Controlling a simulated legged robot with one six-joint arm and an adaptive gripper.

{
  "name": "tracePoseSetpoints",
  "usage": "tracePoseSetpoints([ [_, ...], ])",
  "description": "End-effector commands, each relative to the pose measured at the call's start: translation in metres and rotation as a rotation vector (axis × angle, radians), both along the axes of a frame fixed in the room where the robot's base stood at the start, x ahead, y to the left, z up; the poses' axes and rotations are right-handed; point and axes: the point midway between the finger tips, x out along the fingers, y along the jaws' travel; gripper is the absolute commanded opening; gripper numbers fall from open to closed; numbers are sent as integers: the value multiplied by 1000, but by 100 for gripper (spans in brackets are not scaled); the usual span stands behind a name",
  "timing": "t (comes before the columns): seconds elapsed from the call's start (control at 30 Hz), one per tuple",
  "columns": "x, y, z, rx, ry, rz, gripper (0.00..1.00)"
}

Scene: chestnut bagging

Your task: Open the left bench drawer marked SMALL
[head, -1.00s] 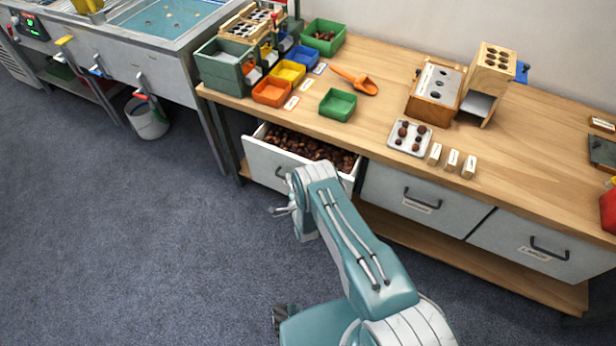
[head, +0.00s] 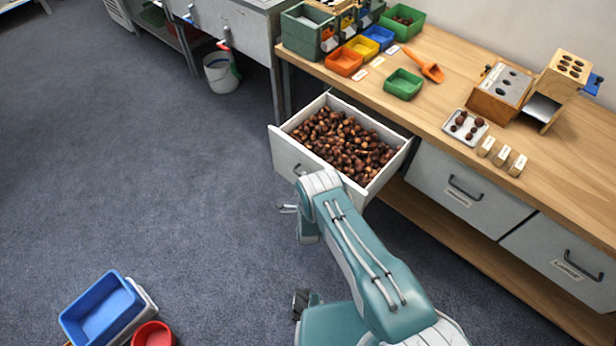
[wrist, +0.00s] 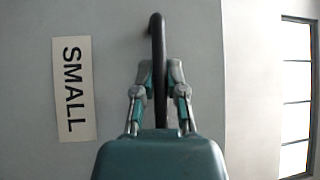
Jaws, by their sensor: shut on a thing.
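The left bench drawer (head: 285,153) is pulled well out from the bench and is full of brown chestnuts. In the wrist view its grey front (wrist: 200,40) carries a white label reading SMALL (wrist: 73,88), turned sideways. My gripper (wrist: 159,75) is shut on the drawer's dark bar handle (wrist: 157,28), with a finger on each side of it. In the head view, my arm covers part of the drawer front, and the gripper shows only partly at the handle.
The middle drawer (head: 470,190) and right drawer (head: 560,262) are closed. Small bins, an orange scoop (head: 425,66) and wooden devices stand on the bench top (head: 440,90). A blue bin (head: 102,312) and a red tub (head: 153,334) are at lower left. Open carpet lies left.

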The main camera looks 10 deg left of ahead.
Motion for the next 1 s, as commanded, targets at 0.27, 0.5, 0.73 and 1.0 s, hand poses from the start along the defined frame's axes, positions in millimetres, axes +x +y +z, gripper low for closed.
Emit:
tracePoseSetpoints([
  [0.27, -3, -2, -6, -8, 16, -4, 0],
  [0.5, -2, -2, -4, -5, 10, -3, 51],
  [0.73, -3, -2, -2, -3, 5, -3, 51],
  [1.0, -40, -7, -8, -5, 8, -1, 51],
])
